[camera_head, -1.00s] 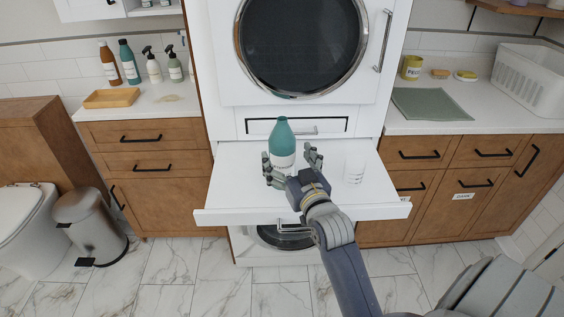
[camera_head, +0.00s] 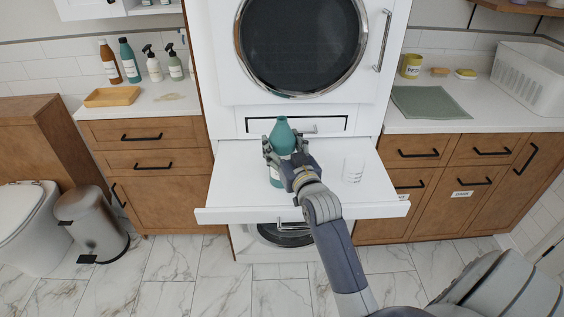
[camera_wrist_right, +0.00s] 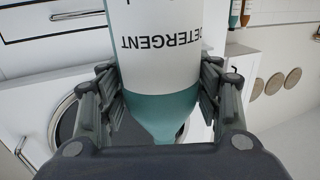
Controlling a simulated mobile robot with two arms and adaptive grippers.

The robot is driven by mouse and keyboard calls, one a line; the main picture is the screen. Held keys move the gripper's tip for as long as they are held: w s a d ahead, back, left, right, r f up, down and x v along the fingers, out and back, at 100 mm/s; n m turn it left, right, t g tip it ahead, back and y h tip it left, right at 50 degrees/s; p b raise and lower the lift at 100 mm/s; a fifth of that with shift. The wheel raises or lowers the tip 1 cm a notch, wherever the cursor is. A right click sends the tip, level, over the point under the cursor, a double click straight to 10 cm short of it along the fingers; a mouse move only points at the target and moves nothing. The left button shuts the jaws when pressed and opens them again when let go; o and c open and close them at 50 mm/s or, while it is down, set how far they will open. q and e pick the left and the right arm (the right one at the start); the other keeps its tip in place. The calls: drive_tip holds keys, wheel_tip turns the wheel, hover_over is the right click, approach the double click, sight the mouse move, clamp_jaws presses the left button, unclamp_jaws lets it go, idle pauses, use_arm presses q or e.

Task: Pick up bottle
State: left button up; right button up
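The teal bottle (camera_head: 281,136) with a white label stands upright on the white pull-out shelf (camera_head: 235,190). My right gripper (camera_head: 284,146) has a finger on each side of its upper part and looks shut on it. In the right wrist view the bottle (camera_wrist_right: 160,45) appears upside down with the word DETERGENT, between the two fingers (camera_wrist_right: 160,95), which sit close against its sides. Its base appears to rest on the shelf, and the gripper partly hides its body. My left gripper is not in view.
A clear glass (camera_head: 353,170) stands on the shelf to the right of my gripper. Behind are the dryer door (camera_head: 300,45) and a drawer front. The left counter holds several bottles and a wooden tray (camera_head: 112,97). A green cloth (camera_head: 430,103) lies on the right counter.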

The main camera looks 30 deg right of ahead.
drive_tip(key=c, duration=0.4)
drive_tip(key=shift+r, duration=0.1)
clamp_jaws()
drive_tip(key=shift+r, duration=0.1)
